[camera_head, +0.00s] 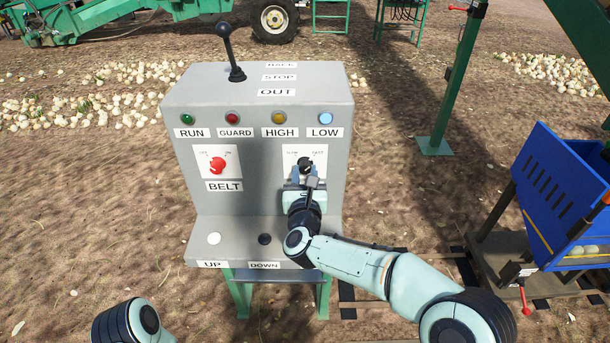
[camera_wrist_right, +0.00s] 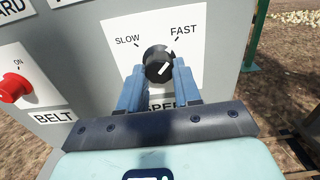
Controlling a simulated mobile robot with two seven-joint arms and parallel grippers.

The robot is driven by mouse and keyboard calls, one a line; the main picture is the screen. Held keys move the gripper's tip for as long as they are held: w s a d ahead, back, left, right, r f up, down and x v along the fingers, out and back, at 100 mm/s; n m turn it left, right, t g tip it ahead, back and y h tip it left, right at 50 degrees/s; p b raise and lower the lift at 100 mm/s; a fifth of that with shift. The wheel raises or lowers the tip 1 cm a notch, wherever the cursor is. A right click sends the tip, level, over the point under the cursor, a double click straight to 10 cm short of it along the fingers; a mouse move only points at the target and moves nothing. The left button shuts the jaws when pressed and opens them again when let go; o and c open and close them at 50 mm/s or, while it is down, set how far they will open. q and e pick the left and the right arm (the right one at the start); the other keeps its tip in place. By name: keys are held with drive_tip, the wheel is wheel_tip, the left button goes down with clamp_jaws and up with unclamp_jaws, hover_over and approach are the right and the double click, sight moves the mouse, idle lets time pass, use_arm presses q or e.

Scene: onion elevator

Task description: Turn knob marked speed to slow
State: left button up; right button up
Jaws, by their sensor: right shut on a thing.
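The speed knob (camera_wrist_right: 158,63) is black and round with a white pointer line, on a white plate marked SLOW at upper left and FAST at upper right. My right gripper (camera_wrist_right: 158,85) is shut on the knob, one blue finger on each side. In the head view the knob (camera_head: 305,164) shows just above my right gripper (camera_head: 304,176), and the SPEED label is mostly hidden. My left gripper is not in view; only part of my left arm shows at the bottom.
The grey control box (camera_head: 262,130) has a red BELT knob (camera_head: 217,165) left of the speed plate. RUN, GUARD, HIGH and LOW lights are above, UP and DOWN buttons below. A black lever (camera_head: 232,55) stands on top. A blue crate (camera_head: 555,190) is at the right.

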drive_tip(key=shift+f+n+b, duration=0.1)
drive_tip(key=shift+n+b, duration=0.9)
drive_tip(key=shift+n, duration=0.2)
drive_tip(key=shift+d+n+b, duration=0.1)
drive_tip(key=shift+n+b, duration=0.35)
drive_tip(key=shift+n, duration=1.35)
drive_tip(key=n, duration=0.2)
drive_tip(key=shift+n+b, duration=0.3)
drive_tip(key=shift+b, duration=0.05)
drive_tip(key=n, duration=0.4)
drive_tip(key=shift+r+n+p, duration=0.25)
drive_tip(key=shift+n+p, duration=0.05)
drive_tip(key=n+p, duration=0.1)
drive_tip(key=n, duration=0.3)
drive_tip(key=shift+d, duration=0.1)
drive_tip(key=shift+n, duration=0.3)
drive_tip(key=o, duration=1.1)
drive_tip(key=shift+c, duration=0.2)
